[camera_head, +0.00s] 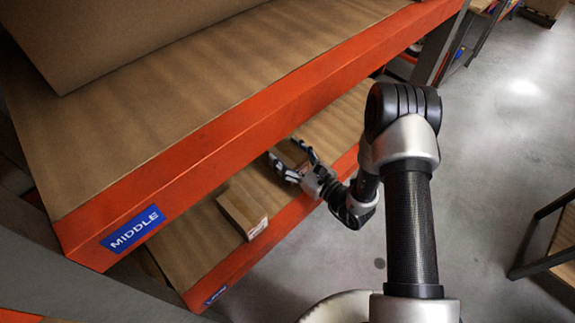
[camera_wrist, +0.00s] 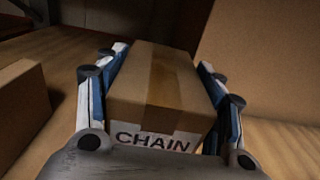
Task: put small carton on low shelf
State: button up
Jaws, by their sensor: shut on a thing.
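My gripper (camera_head: 290,160) reaches in over the low shelf (camera_head: 190,252), below the shelf marked MIDDLE. It is shut on a small carton (camera_wrist: 152,85), brown with a tape strip and a white label reading CHAIN. In the wrist view the fingers of my gripper (camera_wrist: 158,75) lie along both sides of the carton. In the head view the carton (camera_head: 290,152) is partly hidden by the fingers. I cannot tell whether its underside touches the shelf board.
Another carton (camera_head: 242,209) stands on the low shelf near its front edge, left of my gripper. A large box (camera_wrist: 260,65) stands right and behind in the wrist view. The middle shelf (camera_head: 185,90) with its orange beam overhangs the low shelf. Open floor (camera_head: 490,130) lies to the right.

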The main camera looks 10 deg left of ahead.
jog(key=shift+f+b, duration=0.65)
jog(key=shift+f, duration=1.35)
jog(key=shift+f, duration=0.15)
jog(key=o, duration=1.6)
jog(key=shift+f, duration=0.1)
jog(key=shift+c, duration=0.2)
